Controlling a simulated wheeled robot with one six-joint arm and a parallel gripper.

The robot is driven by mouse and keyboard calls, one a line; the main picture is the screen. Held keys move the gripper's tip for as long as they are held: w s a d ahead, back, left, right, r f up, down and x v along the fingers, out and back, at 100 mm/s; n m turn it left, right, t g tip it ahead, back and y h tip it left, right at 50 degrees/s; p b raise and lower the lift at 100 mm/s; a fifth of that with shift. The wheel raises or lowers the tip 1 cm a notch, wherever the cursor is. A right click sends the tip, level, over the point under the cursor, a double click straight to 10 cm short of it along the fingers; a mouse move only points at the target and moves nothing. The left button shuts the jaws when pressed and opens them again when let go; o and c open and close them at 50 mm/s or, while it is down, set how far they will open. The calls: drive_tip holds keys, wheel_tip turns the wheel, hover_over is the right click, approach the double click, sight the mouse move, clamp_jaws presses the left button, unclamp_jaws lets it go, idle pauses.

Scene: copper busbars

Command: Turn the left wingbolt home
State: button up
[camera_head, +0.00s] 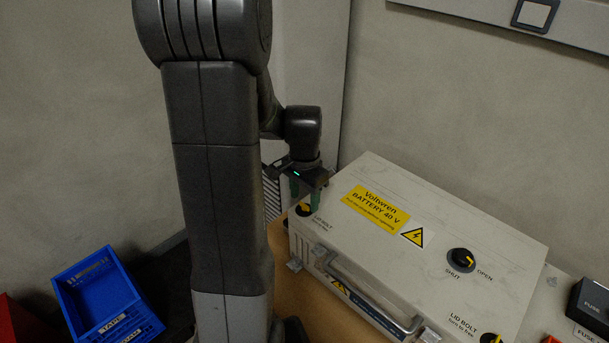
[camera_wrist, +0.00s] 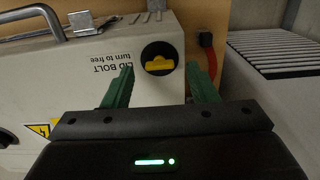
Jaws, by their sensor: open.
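The left wingbolt (camera_head: 304,210) is a black round knob at the left corner of the white battery box (camera_head: 380,260), beside a "LID BOLT" label. In the wrist view the left wingbolt (camera_wrist: 158,58) shows whole, its yellow wing lying roughly across the picture. My gripper (camera_head: 304,194) hangs over that corner with its green fingers pointing down. In the wrist view my gripper (camera_wrist: 160,72) is open and empty, its fingertips left and right of the bolt and apart from it. I cannot tell the exact height gap.
A second lid bolt (camera_head: 490,339) sits at the box's near right corner. A SHUT/OPEN knob (camera_head: 461,260) stands on the lid, and a metal handle (camera_head: 375,300) on the front. A black fuse block (camera_head: 592,305) is at right. A blue crate (camera_head: 105,300) stands left.

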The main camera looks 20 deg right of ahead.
sight(304, 204)
wheel_tip(304, 204, up, 12)
drive_tip(key=shift+r+p, duration=0.25)
drive_tip(key=shift+p, duration=0.15)
drive_tip(key=shift+f, duration=0.1)
wheel_tip(304, 204, down, 14)
drive_tip(key=shift+r+b, duration=0.1)
drive_tip(key=shift+b, duration=0.4)
drive_tip(key=shift+r, duration=0.15)
idle(0.4)
